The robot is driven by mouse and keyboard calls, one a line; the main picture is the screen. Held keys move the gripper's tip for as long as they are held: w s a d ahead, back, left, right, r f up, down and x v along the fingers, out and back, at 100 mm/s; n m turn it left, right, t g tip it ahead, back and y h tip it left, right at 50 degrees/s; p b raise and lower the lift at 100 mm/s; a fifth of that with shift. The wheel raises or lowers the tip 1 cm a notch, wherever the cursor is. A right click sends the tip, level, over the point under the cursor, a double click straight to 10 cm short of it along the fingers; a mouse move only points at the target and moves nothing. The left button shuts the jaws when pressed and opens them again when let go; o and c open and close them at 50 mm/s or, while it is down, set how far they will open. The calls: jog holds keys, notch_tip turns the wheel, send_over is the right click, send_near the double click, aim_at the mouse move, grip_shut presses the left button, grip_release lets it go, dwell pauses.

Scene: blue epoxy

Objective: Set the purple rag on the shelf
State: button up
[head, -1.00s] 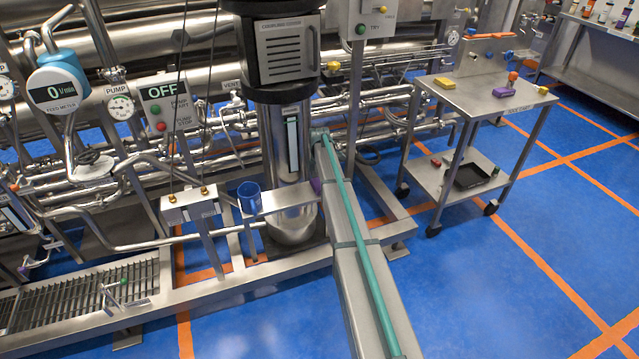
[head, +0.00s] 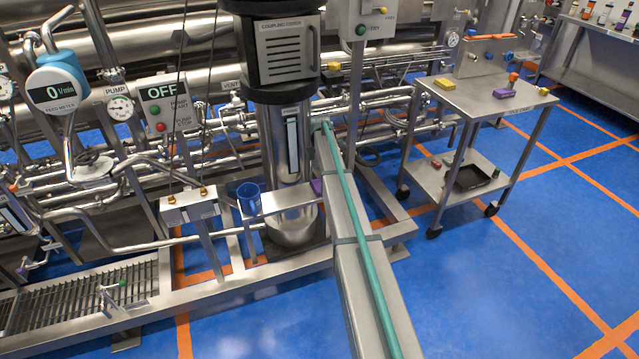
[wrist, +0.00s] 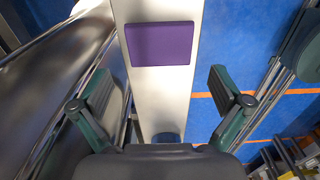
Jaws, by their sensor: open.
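A flat purple rag (wrist: 160,43) lies on the narrow steel shelf (wrist: 159,99) in the wrist view. In the head view the rag (head: 317,186) shows at the right end of the shelf (head: 285,201), partly hidden by my arm. My gripper (wrist: 160,82) is open and empty. Its two green-grey fingers stand wide apart on either side of the shelf strip, and the rag lies beyond the fingertips, apart from them. The gripper itself is hidden in the head view.
A blue mug (head: 249,197) stands at the shelf's left end; it also shows in the wrist view (wrist: 166,137). A steel column (head: 283,140) rises behind the shelf. A cart (head: 470,98) with small items, one purple (head: 503,92), stands right. Blue floor lies open at right.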

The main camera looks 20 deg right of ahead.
aim_at(319, 184)
notch_tip(319, 184, up, 6)
jog(key=shift+r+b, duration=0.15)
jog(key=shift+b, duration=0.15)
dwell(0.4)
jog(key=s+a+f+m+g, duration=0.1)
jog(key=s+a+f+m, duration=0.4)
jog(key=s+f, duration=0.4)
jog(key=s+a+f+m, duration=0.5)
jog(key=s+f+m, duration=0.15)
jog(key=s, duration=0.35)
jog(key=s+a+f+m+g, duration=0.1)
jog(key=s+a+f+m, duration=0.4)
jog(key=s+f, duration=0.45)
jog(key=s+a+f+g, duration=0.1)
jog(key=s+a+f, duration=0.1)
jog(key=s, duration=1.1)
jog(key=s+a+f+g, duration=0.2)
jog(key=s+a, duration=0.3)
jog(key=s, duration=0.8)
jog(key=s+a+f+g+p, duration=0.1)
jog(key=s+a+f, duration=0.2)
jog(key=s, duration=1)
jog(key=shift+s+a+f+m+g, duration=0.35)
jog(key=shift+s+f+m+g, duration=0.1)
jog(key=shift+f, duration=0.25)
